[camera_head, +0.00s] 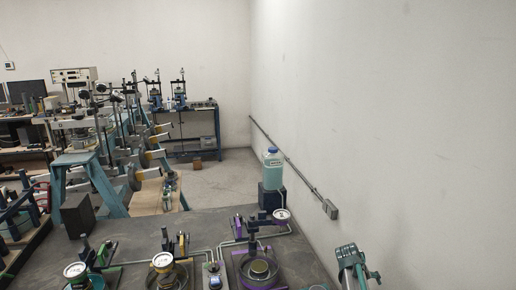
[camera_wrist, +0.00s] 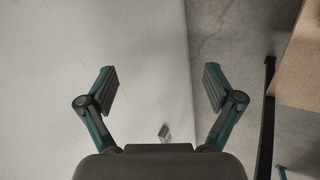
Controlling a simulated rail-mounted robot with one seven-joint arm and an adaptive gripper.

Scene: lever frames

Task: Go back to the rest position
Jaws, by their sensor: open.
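My gripper (camera_wrist: 160,88) is open and empty in the wrist view. In the head view my gripper (camera_head: 358,262) shows at the bottom right, at the right side of the dark bench (camera_head: 150,228) and near the white wall. It appears apart from the things on the bench. No object of the task's own is in view.
On the bench are gauges (camera_head: 76,271), a round purple-based fixture (camera_head: 259,268), pipes and a blue liquid bottle (camera_head: 272,170) on a dark block. A conduit with a grey box (camera_head: 330,208) runs along the wall. Blue-framed benches with equipment stand at the back left.

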